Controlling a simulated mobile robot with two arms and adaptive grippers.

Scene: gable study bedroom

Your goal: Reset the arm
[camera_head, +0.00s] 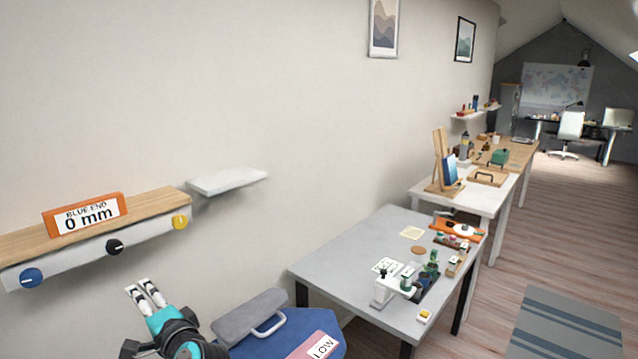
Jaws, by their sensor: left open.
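My left gripper (143,287) shows at the lower left, teal and black with pale fingers pointing up and left. It is open, and I see nothing between its fingers. It is in front of and below the wall shelf (160,203) in the picture, apart from the shelf's knobs. The rest of my left arm is cut off by the bottom edge. My right gripper is not in view.
The shelf bears an orange sign (86,214) reading "BLUE END 0 mm" and has blue, black and yellow knobs. A grey table (350,255) with small items stands beyond; wooden floor (560,220) is open at right.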

